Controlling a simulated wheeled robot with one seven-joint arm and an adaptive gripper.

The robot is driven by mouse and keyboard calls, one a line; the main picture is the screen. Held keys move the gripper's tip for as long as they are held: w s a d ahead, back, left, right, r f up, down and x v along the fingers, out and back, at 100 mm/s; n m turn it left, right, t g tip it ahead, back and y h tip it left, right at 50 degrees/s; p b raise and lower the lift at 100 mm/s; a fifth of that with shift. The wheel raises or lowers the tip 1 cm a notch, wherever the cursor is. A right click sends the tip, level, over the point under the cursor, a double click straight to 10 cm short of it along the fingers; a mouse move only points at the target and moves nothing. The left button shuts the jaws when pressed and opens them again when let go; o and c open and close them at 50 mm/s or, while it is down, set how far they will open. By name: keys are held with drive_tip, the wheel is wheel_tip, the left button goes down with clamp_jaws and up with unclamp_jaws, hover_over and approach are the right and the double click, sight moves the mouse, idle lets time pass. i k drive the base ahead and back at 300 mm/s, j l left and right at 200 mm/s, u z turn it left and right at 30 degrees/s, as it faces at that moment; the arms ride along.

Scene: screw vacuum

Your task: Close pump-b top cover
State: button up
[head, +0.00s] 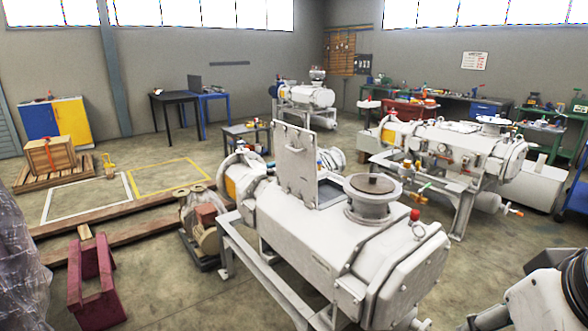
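A large white screw vacuum pump (310,235) stands in the foreground on a white metal frame. Its top cover (294,160), a flat light-grey plate with a handle, stands open and nearly upright. The opening (330,191) lies beside the cover's lower edge, to the right, and its inside is mostly hidden. A round flange (372,196) rises from the pump top right of the opening. I see no readable label saying which pump is pump-b. Part of my arm (540,300) shows at the lower right. My gripper's fingers are not visible.
Another white pump (445,150) with valves stands behind to the right, and a third (305,97) farther back. A maroon stand (95,280), wooden beams (120,212) and a small motor unit (203,225) are at left. Some floor (500,245) is clear between the pumps and my arm.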

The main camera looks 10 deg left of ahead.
sight(296, 157)
drive_tip(key=u, duration=0.45)
drive_tip(key=i+j+u, duration=0.15)
drive_tip(key=i+j, duration=0.15)
drive_tip(key=i, duration=0.2)
drive_tip(key=i+j+u, duration=0.15)
drive_tip(key=i, duration=0.3)
drive_tip(key=j, duration=0.05)
